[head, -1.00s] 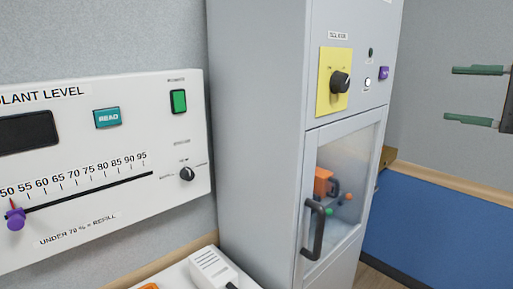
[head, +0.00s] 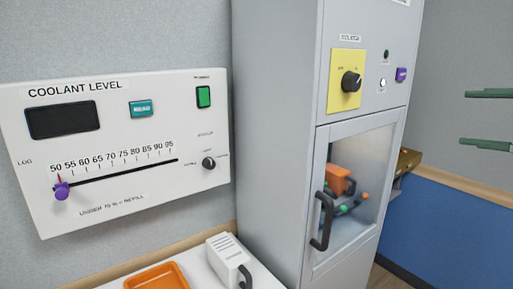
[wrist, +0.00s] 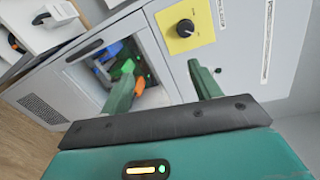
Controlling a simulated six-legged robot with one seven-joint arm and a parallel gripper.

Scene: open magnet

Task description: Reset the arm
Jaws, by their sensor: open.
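My gripper (head: 488,117) is at the right edge of the head view, its two green fingers spread apart with nothing between them. It also shows in the wrist view (wrist: 165,85), where the fingers point toward the grey cabinet. The gripper is apart from the cabinet (head: 270,130) in the head view. The rest of the arm is out of the head view.
The cabinet has a yellow knob panel (head: 346,84) and a closed glass door with a black handle (head: 322,222). A coolant level panel (head: 110,215) hangs left. An orange tray (head: 158,278) and a white handled container (head: 228,258) stand below. A blue partition (head: 440,235) is at right.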

